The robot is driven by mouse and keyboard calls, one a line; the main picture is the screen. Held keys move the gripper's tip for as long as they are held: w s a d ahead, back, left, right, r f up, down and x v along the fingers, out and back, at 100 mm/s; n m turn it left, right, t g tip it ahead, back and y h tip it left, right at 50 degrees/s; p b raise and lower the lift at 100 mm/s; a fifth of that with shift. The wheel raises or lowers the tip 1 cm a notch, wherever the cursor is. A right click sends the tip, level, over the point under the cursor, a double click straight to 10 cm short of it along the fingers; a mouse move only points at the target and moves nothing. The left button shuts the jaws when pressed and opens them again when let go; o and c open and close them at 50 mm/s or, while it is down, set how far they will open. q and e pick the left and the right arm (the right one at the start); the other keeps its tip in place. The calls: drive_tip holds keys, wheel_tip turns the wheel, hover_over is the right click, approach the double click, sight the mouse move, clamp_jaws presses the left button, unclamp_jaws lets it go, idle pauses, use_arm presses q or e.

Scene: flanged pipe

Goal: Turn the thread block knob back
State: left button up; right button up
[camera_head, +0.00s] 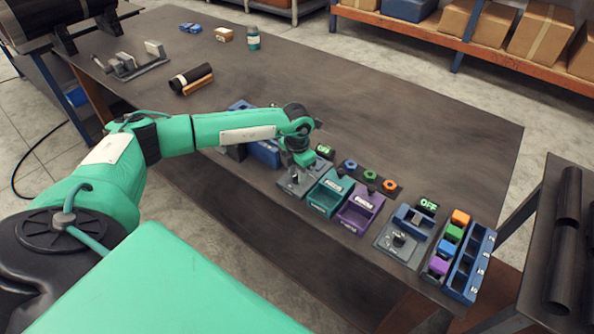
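My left arm reaches in from the left, and its gripper (296,174) points down over a grey block unit (291,188) at the table's near edge. The fingertips are small and overlap the unit's top, so I cannot tell whether they touch a knob or how far apart they are. A small lit green sign (325,152) stands behind this unit. A second grey unit (391,247) further right carries a dark knob (399,239), with a sign reading OFF (428,204) behind it. My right gripper is not in view.
A teal bin (322,203) and a purple bin (352,220) stand between the units. Coloured rings (370,176) lie behind them. A blue rack (469,268) with coloured blocks stands at right. The table's far right (440,125) is clear.

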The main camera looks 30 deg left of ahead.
sight(297, 175)
use_arm(q)
clamp_jaws()
drive_tip(key=shift+f+n+b, duration=0.1)
drive_tip(key=shift+n+b, duration=0.3)
drive_tip(key=shift+n, duration=0.2)
drive_tip(key=shift+n+b, duration=0.3)
drive_tip(key=shift+n, duration=0.5)
drive_tip(key=shift+o, duration=0.2)
unclamp_jaws()
drive_tip(key=shift+r, duration=0.2)
wheel_tip(297, 175, up, 14)
drive_tip(key=b, duration=0.3)
drive_tip(key=shift+f, duration=0.15)
drive_tip(key=shift+d, duration=0.1)
